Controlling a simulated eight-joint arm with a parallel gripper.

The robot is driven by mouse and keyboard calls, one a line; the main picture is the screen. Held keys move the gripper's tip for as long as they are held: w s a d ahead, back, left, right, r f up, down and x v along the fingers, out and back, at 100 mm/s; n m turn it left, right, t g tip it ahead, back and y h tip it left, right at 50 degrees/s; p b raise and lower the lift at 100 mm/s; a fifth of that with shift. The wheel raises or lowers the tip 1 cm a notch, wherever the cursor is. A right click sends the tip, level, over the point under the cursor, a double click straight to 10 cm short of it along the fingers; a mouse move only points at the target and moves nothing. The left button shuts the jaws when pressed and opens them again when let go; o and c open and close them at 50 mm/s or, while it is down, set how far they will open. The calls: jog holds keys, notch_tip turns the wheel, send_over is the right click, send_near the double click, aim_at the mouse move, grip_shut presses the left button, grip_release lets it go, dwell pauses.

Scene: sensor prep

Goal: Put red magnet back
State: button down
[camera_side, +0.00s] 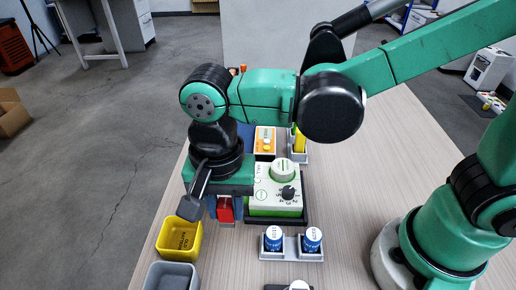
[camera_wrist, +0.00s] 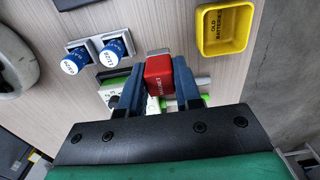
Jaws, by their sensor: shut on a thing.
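In the side view the red magnet (camera_side: 225,209) shows below my gripper (camera_side: 225,206), left of the green and white device (camera_side: 277,192). In the wrist view part of the device shows behind the fingers, mostly hidden. Whether the magnet touches anything beneath it I cannot tell.
A yellow bin (camera_side: 180,239) marked for old batteries stands near the table's left edge, with a grey bin (camera_side: 171,277) in front of it. Two blue and white containers (camera_side: 273,239) stand in a grey holder. An orange box (camera_side: 265,141) lies behind the device. Bare table lies right of the device.

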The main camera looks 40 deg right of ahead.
aim_at(232, 248)
jog(key=shift+f, duration=4.05)
jog(key=shift+f, duration=0.15)
jog(key=c, duration=0.6)
grip_release()
